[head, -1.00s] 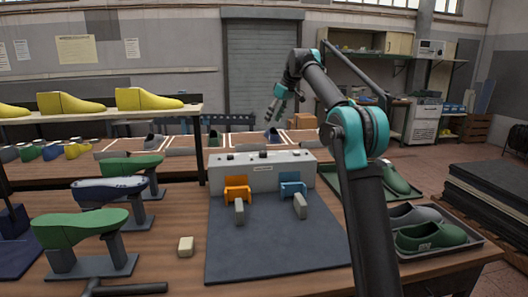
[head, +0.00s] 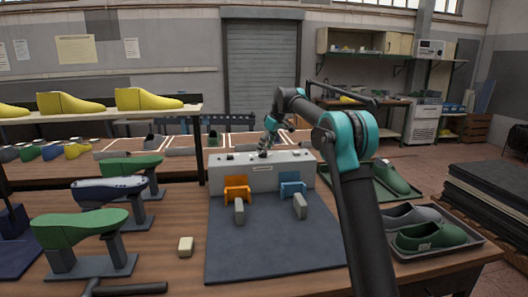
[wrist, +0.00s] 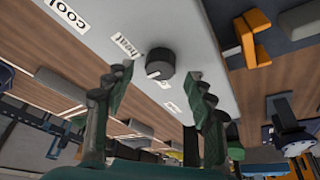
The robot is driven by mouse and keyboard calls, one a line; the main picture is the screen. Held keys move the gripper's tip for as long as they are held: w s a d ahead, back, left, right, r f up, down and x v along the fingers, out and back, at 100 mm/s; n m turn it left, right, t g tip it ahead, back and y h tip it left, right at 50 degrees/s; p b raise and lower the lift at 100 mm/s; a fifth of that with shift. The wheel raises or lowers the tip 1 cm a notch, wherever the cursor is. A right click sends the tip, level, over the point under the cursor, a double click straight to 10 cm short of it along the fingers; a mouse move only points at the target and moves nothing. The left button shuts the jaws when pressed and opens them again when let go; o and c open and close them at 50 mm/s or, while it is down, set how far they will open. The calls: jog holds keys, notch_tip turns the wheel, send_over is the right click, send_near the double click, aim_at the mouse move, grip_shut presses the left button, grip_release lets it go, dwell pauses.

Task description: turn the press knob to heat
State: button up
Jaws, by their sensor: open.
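The press knob (wrist: 160,63) is a dark round knob with a pale pointer mark, on the light grey press housing (head: 230,178). In the wrist view a "heat" label (wrist: 126,45) lies to its upper left, and a "cool" label (wrist: 67,14) farther off. A small label behind the knob is partly hidden. My gripper (wrist: 158,80) is open, its fingers on either side of the knob in the picture; contact does not show. In the head view my gripper (head: 266,147) hangs just over the housing's top.
An orange clamp (head: 237,187) and a blue clamp (head: 291,188) stand at the housing's front, above a dark mat (head: 270,245). Green and blue lasts on stands (head: 82,228) are at left. A shoe tray (head: 455,253) is at right.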

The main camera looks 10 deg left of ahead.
jog(key=shift+x, duration=1.2)
jog(key=shift+c, duration=0.6)
jog(key=c, duration=1)
jog(key=shift+c, duration=0.2)
jog(key=shift+m, duration=0.5)
jog(key=m, duration=0.1)
jog(key=m+t+h, duration=0.1)
jog(key=m, duration=0.1)
jog(key=shift+s+a+m, duration=0.15)
jog(key=shift+m, duration=0.15)
jog(key=shift+m+t+h, duration=0.5)
jog(key=shift+m+h, duration=0.3)
jog(key=shift+m, duration=1.4)
